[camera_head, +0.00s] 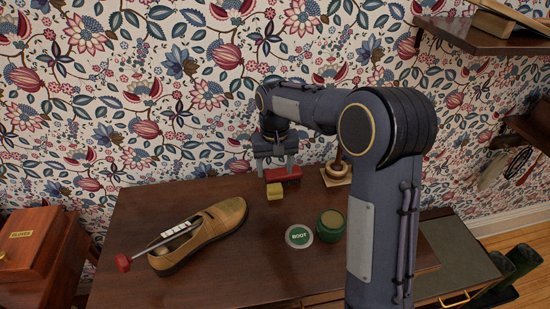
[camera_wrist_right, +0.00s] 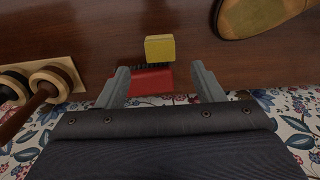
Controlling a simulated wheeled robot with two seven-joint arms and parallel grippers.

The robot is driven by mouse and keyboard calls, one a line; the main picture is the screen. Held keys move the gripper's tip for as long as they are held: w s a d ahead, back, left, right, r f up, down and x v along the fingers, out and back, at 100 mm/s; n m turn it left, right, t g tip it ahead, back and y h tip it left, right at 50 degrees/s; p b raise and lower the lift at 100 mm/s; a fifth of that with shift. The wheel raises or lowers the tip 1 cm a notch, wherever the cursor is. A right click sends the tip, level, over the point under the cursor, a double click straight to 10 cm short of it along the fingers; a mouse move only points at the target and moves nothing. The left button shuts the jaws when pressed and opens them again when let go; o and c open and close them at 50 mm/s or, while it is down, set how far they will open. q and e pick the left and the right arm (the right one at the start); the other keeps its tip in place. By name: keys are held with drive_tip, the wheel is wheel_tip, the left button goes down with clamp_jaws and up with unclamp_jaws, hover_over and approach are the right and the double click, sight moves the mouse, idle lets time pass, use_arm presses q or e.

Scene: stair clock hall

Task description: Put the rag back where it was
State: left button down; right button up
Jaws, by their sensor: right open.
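I cannot make out a cloth rag for certain. A small yellow block-like piece (camera_head: 274,191) lies on the brown table (camera_head: 240,280), and it also shows in the wrist view (camera_wrist_right: 160,48). Beside it is a red brush (camera_head: 284,174) with dark bristles, which also shows in the wrist view (camera_wrist_right: 153,82). My right gripper (camera_head: 276,172) is open at the red brush. In the wrist view its fingers (camera_wrist_right: 160,68) stand either side of the brush, with gaps showing; the yellow piece is beyond the fingertips. My left gripper is out of view.
A tan shoe (camera_head: 220,222) with a red-knobbed shoe tree lies at the left. A green tin (camera_head: 331,226) and a round BOOT disc (camera_head: 299,236) are nearer the front. A ringed post (camera_head: 340,174) stands behind. A wooden box (camera_head: 35,245) is at far left. My right arm hides the table's right.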

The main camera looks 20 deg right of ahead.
drive_tip(key=s+r+t+y, duration=0.15)
drive_tip(key=s+r, duration=0.25)
drive_tip(key=s, duration=0.4)
drive_tip(key=s+r+t+y, duration=0.1)
drive_tip(key=s+r+y, duration=0.1)
drive_tip(key=s+r, duration=0.35)
drive_tip(key=s+a+f+t, duration=0.1)
drive_tip(key=s+a+f, duration=0.1)
drive_tip(key=s, duration=0.5)
drive_tip(key=s+a+f+n+t, duration=0.1)
drive_tip(key=s+f, duration=0.3)
drive_tip(key=s, duration=0.4)
drive_tip(key=shift+a+t, duration=0.55)
drive_tip(key=shift+a, duration=0.25)
drive_tip(key=shift+s+d+r, duration=0.1)
drive_tip(key=shift+s, duration=0.05)
